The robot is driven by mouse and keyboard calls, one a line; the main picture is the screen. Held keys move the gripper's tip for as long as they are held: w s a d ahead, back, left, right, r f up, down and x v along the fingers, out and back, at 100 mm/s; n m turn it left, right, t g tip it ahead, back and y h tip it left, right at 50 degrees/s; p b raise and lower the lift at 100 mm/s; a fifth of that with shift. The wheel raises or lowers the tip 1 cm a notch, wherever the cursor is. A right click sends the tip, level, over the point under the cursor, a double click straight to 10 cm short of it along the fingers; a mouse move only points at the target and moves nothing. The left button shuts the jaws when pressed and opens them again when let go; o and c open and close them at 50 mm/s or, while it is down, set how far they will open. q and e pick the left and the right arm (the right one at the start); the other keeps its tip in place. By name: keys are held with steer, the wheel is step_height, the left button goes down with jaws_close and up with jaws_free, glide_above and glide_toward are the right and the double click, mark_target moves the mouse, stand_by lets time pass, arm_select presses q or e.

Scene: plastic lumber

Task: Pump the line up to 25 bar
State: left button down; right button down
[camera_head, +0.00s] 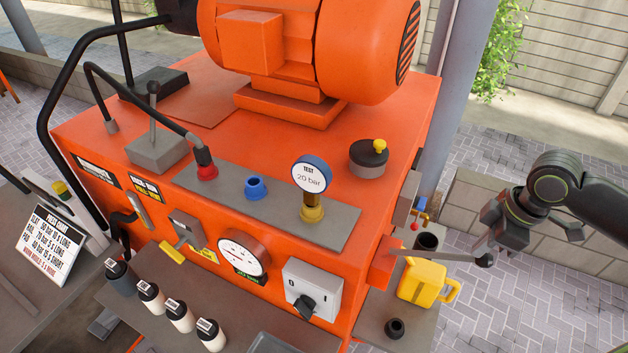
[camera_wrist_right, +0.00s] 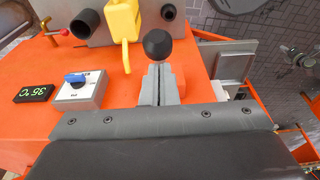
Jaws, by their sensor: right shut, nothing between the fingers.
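The hand-pump lever is a grey rod (camera_head: 440,255) running from the orange block on the unit's right side to a dark ball knob (camera_head: 485,260). My right gripper (camera_head: 487,243) is shut and empty, right at the knob. In the right wrist view the knob (camera_wrist_right: 158,44) shows just beyond the shut fingertips (camera_wrist_right: 161,68); I cannot tell whether they touch. The white dial gauge (camera_head: 243,253) is on the front panel; its reading is too small to tell. A test gauge (camera_head: 312,174) marked "TEST 20 bar" stands on a brass fitting. My left gripper is not in view.
A yellow can (camera_head: 422,283) and dark cups (camera_head: 427,241) stand on the side shelf below the lever. A grey rotary switch (camera_head: 314,290) is on the front. An orange motor (camera_head: 305,45) tops the unit. Paving beyond the right side is clear.

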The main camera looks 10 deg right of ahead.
steer(key=shift+s+d+f, duration=0.15)
steer(key=shift+d+f, duration=0.05)
steer(key=shift+f, duration=0.25)
steer(key=shift+s+f, duration=0.1)
steer(key=shift+f, duration=0.25)
steer(key=w+a+r, duration=0.2)
steer(key=r, duration=0.5)
steer(key=w+a+r, duration=0.2)
steer(key=r, duration=0.6)
steer(key=shift+a, duration=0.25)
stand_by(0.7)
